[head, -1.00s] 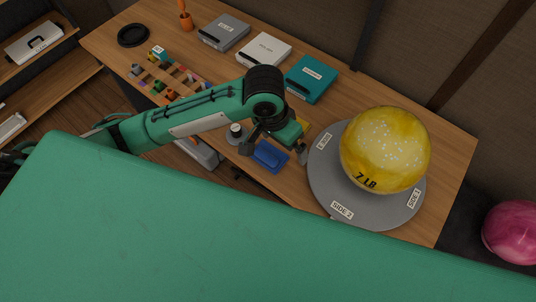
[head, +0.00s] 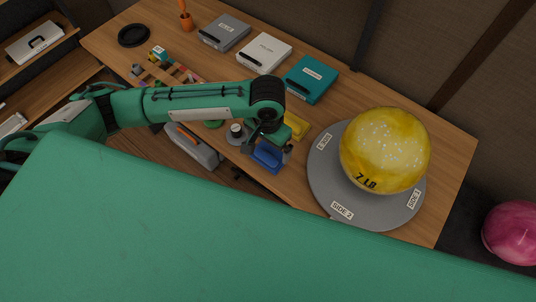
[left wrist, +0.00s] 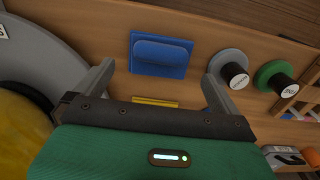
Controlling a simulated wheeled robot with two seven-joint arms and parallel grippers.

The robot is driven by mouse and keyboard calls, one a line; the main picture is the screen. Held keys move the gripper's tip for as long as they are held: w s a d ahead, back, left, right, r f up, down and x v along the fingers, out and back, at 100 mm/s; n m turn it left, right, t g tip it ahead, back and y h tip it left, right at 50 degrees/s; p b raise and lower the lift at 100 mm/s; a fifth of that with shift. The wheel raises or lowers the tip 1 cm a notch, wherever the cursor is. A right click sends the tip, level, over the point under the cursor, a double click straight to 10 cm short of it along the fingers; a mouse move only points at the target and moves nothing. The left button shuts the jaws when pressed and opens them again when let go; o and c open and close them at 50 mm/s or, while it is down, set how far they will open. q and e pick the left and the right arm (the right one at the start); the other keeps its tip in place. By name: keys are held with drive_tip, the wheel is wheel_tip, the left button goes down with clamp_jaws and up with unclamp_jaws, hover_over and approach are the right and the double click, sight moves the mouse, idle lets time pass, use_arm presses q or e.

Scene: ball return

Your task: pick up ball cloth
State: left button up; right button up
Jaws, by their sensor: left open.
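A blue pad with a raised ridge (head: 267,158), which looks like the ball cloth, lies flat on the wooden table near its front edge. In the left wrist view the blue pad (left wrist: 160,56) lies just past the fingertips, roughly between them. My left gripper (head: 267,150) is open and empty above the pad, one finger on either side of it in the head view. In the left wrist view both fingers (left wrist: 157,72) are spread apart with nothing between them. I cannot tell the exact height above the pad. My right gripper is not in view.
A yellow ball (head: 385,150) sits on a grey round stand (head: 325,185) to the right. A yellow pad (head: 297,125) lies just behind the blue one. A grey disc with a knob (left wrist: 229,66) and a green one (left wrist: 276,74) are close by. Boxes (head: 310,80) stand at the back.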

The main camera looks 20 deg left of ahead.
sight(268, 152)
use_arm(q)
drive_tip(key=shift+f+p, duration=0.4)
drive_tip(key=shift+f, duration=2.4)
drive_tip(key=c, duration=0.7)
